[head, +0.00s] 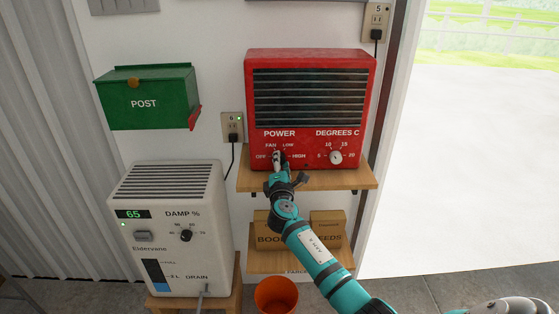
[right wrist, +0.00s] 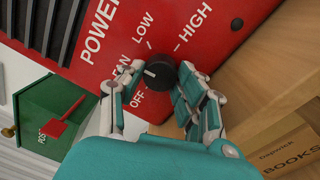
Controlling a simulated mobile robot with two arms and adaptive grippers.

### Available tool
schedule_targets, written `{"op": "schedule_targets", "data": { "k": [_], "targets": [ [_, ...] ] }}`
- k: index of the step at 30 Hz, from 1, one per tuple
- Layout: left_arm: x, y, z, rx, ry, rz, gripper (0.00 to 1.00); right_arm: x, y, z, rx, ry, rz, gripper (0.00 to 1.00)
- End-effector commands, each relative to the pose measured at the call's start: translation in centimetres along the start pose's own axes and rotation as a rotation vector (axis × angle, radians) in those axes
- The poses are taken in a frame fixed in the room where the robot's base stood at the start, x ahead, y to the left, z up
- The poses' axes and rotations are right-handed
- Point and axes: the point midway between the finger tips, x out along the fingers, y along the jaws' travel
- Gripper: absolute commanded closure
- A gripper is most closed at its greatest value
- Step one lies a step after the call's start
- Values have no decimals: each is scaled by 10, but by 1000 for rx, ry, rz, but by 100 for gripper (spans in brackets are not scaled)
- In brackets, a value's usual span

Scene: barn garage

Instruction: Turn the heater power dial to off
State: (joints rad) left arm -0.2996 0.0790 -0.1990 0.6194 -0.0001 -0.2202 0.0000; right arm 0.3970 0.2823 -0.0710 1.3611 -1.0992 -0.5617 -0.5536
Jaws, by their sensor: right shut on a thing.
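The red heater (head: 311,58) stands on a wooden shelf, with a POWER dial at its lower left and a DEGREES C dial (head: 336,157) at its lower right. My right gripper (head: 277,161) is at the POWER dial and hides much of it in the head view. In the right wrist view the black POWER dial (right wrist: 158,73) sits between the two fingers of my right gripper (right wrist: 153,82), shut on it. The dial's white mark points left, towards the FAN and OFF labels; I cannot tell exactly which. My left gripper is not in view.
A white dehumidifier (head: 167,260) stands left of the shelf (head: 352,180), below a green post box (head: 150,100). Cardboard boxes (head: 328,218) sit on a lower shelf. An orange bucket (head: 276,297) is below. Open doorway is at the right.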

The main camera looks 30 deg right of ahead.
Motion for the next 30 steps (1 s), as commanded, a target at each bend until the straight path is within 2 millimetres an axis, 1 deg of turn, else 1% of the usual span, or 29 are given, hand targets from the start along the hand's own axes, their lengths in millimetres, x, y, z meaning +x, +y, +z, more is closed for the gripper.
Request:
{"op": "schedule_targets", "data": {
  "k": [1, 14, 30],
  "targets": [
    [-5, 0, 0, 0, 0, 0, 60, 0, 2, 1, -46, 4, 1, 97],
    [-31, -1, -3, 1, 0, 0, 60, 0, 2, 1, -452, 27, 5, 97],
    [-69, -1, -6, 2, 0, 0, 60, 0, 2, 3, -965, 54, 10, 97]
  ]
}}
